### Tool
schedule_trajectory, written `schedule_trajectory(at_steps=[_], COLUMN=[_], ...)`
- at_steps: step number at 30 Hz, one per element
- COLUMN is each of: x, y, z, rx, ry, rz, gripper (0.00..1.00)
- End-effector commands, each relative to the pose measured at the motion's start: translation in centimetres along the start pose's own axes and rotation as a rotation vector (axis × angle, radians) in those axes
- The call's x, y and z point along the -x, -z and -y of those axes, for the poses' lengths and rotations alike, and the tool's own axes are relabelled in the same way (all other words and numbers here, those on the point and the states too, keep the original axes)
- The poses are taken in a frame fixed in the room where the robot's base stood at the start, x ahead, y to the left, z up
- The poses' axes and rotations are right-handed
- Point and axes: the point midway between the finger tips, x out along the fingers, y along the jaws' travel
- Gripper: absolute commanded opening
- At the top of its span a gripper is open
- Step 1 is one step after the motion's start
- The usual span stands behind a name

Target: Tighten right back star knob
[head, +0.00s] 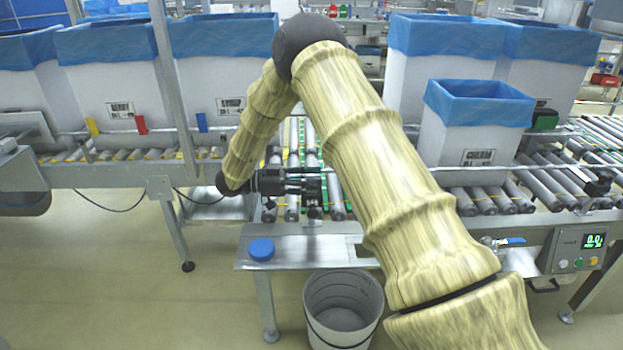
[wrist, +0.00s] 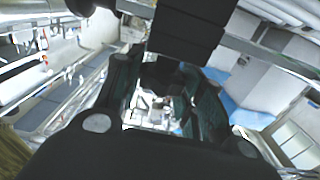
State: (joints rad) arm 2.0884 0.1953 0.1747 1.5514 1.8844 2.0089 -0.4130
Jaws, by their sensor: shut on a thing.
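My gripper (head: 310,188) is in front of the middle roller section, left of my upper arm in the head view. It points right, at the height of the roller bed. In the wrist view its two dark fingers (wrist: 162,100) are closed around a dark thing (wrist: 160,76), which I take to be the star knob. Its star shape cannot be made out, because the fingers cover most of it. Another black knob (head: 599,183) shows on the rail at the far right of the head view, apart from my gripper.
The middle rollers (head: 335,195) lie behind my gripper. A steel shelf (head: 310,253) with a blue round cap (head: 261,249) is below it, above a white bucket (head: 343,305). A blue-lined box (head: 470,135) stands on the right conveyor, near a control box (head: 578,248).

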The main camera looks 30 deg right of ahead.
Motion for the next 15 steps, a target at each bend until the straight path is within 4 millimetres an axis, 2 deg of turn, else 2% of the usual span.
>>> schedule_trajectory(at_steps=[12,13,15], x=[-0.03,-0.03,-0.04], y=[-0.06,-0.06,-0.06], z=[0.03,0.03,0.03], rx=[-0.001,-0.001,-0.001], ry=[-0.006,-0.006,-0.006], rz=[0.001,0.001,0.001], gripper=[0.15,0.42,0.55])
